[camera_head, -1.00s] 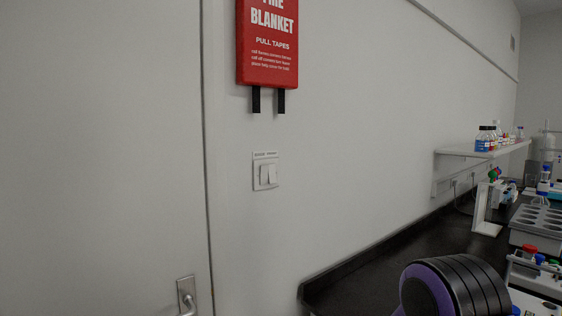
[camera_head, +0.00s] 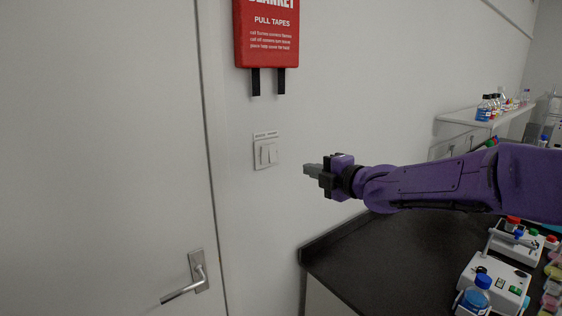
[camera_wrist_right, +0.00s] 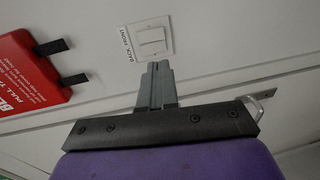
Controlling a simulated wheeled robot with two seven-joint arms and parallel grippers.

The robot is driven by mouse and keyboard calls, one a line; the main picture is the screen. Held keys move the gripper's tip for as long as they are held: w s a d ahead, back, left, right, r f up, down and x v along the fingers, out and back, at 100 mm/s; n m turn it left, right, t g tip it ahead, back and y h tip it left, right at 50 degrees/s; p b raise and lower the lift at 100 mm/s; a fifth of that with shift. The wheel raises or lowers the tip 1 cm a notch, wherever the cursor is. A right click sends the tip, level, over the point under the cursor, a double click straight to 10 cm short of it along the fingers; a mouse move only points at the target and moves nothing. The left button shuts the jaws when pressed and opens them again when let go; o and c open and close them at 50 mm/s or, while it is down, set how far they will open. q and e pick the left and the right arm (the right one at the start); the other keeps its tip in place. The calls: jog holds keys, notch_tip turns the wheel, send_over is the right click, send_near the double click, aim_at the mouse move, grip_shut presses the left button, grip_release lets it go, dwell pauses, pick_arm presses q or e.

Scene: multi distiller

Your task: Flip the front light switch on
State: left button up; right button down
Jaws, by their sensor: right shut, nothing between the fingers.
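A white double light switch (camera_head: 265,151) is on the wall between the door and the counter, with two rockers side by side. In the right wrist view the switch plate (camera_wrist_right: 167,50) carries the label BACK, FRONT, with the front rocker (camera_wrist_right: 151,36) on the FRONT side. In the head view the front rocker (camera_head: 272,153) appears to be the right one. I cannot tell the rocker positions. My right gripper (camera_head: 307,169) is shut and empty, apart from the switch, to its right and slightly lower. Its fingers (camera_wrist_right: 159,66) point toward the plate. My left gripper is not in view.
A red fire blanket box (camera_head: 267,35) with black pull tapes hangs above the switch. A grey door (camera_head: 100,130) with a handle (camera_head: 190,287) stands left. A black counter (camera_head: 400,255) with lab devices and a shelf of bottles is at right. The wall around the switch is clear.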

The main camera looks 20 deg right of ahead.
aim_at(274, 160)
jog(key=p+x, duration=0.6)
jog(key=x, duration=0.6)
jog(key=shift+w+a+r, duration=0.15)
jog(key=shift+w, duration=0.15)
jog(key=shift+w+a+f+p, duration=0.15)
jog(key=shift+w+f+p, duration=0.1)
jog(key=shift+w+p, duration=0.15)
